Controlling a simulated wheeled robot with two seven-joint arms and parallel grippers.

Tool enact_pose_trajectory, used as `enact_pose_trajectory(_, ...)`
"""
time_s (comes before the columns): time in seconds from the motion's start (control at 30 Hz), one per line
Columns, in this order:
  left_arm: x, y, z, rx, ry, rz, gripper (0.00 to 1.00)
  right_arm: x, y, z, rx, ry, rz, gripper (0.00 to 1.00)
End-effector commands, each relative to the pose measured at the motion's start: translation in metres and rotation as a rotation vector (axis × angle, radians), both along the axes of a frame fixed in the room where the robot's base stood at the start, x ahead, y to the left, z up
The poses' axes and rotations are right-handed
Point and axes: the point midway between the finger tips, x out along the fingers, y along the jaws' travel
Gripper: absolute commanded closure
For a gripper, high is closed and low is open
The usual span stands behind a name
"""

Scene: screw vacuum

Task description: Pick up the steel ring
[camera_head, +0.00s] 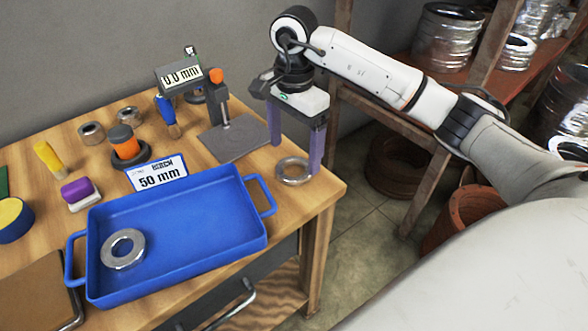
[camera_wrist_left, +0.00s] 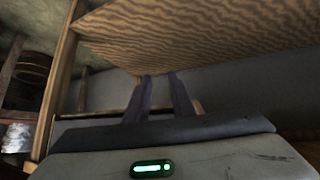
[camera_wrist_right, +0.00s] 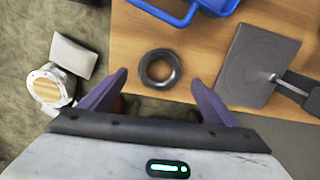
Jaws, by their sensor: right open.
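A steel ring (camera_head: 293,171) lies flat near the right end of the wooden table. It also shows in the right wrist view (camera_wrist_right: 160,69). My right gripper (camera_head: 294,156) is above this ring, with its fingers spread to either side; in the right wrist view the ring sits just beyond and between the fingertips (camera_wrist_right: 159,78). The gripper is open and holds nothing. Another steel ring (camera_head: 122,248) lies in the blue tray (camera_head: 225,226). My left gripper is out of the head view; its wrist view shows its fingers (camera_wrist_left: 159,78) apart and empty, below a wooden underside.
Behind the tray stand a card reading 50 mm (camera_head: 158,173) and a measuring stand with a 0.0 mm display (camera_head: 180,76). More metal rings (camera_head: 91,132) lie farther back. The grey stand base (camera_head: 235,138) is left of the ring. The table edge is close on the right.

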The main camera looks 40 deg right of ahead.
Motion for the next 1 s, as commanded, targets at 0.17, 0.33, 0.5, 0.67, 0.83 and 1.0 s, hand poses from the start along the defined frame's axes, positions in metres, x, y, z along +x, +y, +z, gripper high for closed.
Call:
enact_pose_trajectory(0.17, -0.001, 0.0, 0.001, -0.001, 0.002, 0.001, 0.78, -0.002, 0.001, -0.029, 0.001, 0.005, 0.0, 0.17)
enact_pose_trajectory(0.33, -0.001, 0.001, 0.0, 0.0, 0.004, 0.002, 0.78, -0.001, 0.001, -0.041, 0.002, 0.002, 0.0, 0.17)
enact_pose_trajectory(0.5, -0.002, 0.001, -0.001, 0.0, 0.005, 0.002, 0.78, -0.001, 0.001, -0.041, 0.002, 0.001, 0.001, 0.17)
enact_pose_trajectory(0.67, -0.001, 0.001, -0.001, 0.001, 0.004, 0.003, 0.78, -0.001, 0.001, -0.041, 0.002, 0.001, 0.0, 0.39)
enact_pose_trajectory(0.83, -0.001, 0.001, -0.001, 0.001, 0.004, 0.003, 0.78, -0.001, 0.001, -0.041, 0.002, 0.001, 0.0, 0.68)
enact_pose_trajectory(1.0, -0.001, 0.001, 0.0, 0.001, 0.003, 0.003, 0.78, 0.0, 0.001, -0.04, 0.002, -0.001, 0.0, 0.74)
